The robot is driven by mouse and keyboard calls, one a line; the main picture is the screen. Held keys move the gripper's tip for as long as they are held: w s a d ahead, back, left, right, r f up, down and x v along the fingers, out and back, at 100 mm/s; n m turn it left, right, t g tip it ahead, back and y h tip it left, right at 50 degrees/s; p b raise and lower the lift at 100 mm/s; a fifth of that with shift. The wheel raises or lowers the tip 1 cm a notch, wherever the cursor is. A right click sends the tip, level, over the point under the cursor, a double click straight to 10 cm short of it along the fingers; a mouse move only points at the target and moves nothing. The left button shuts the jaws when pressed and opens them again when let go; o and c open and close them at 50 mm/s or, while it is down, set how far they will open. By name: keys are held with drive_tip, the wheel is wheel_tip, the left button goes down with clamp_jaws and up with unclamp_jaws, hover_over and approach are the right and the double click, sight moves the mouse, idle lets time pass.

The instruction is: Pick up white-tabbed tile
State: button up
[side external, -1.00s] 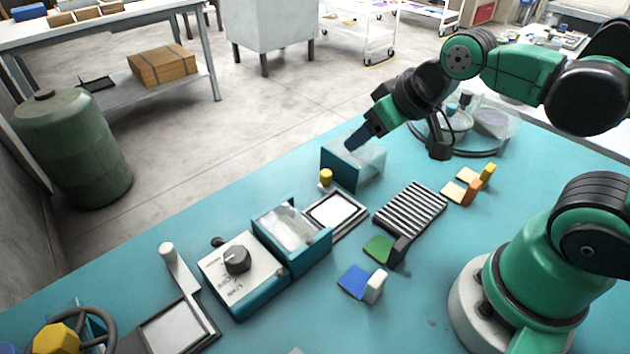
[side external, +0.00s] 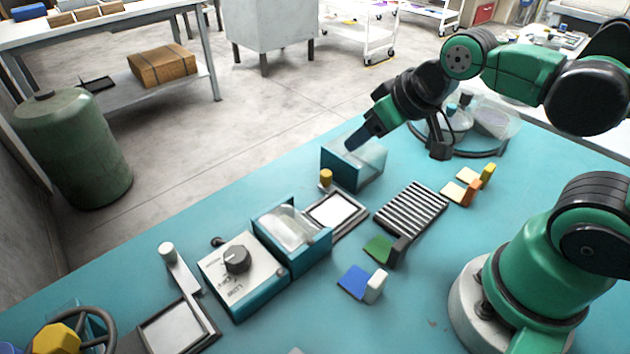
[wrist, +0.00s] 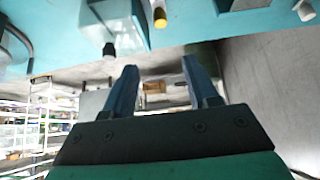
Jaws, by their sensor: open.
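The white-tabbed tile is a flat blue tile (side external: 354,283) with an upright white tab (side external: 376,286). It lies on the teal table near the front, left of my arm's base, in the side external view. My gripper (side external: 352,146) is open and empty, well behind and above the tile, over a teal box with clear sides (side external: 353,163). In the wrist view my gripper's two blue fingers (wrist: 158,80) are spread apart with nothing between them. I cannot make out the tile in the wrist view.
A green tile with a dark tab (side external: 379,248) lies just behind the blue tile. A ribbed rack (side external: 411,209) stands behind that. Tiles with orange and yellow tabs (side external: 470,190) lie to the right. A control box with a dial (side external: 242,275) stands left. Table around the blue tile's front is clear.

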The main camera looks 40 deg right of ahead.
drive_tip(key=shift+o, duration=0.3)
drive_tip(key=m+g, duration=0.7)
drive_tip(key=m, duration=0.8)
hover_over(378, 278)
drive_tip(key=w, duration=0.1)
wheel_tip(378, 278, down, 6)
drive_tip(key=shift+d+r, duration=0.1)
drive_tip(key=shift+s+f+m, duration=0.2)
drive_tip(key=shift+s+m, duration=0.3)
drive_tip(key=shift+m, duration=0.4)
drive_tip(key=shift+f, duration=2.7)
drive_tip(key=shift+c, duration=0.2)
clamp_jaws()
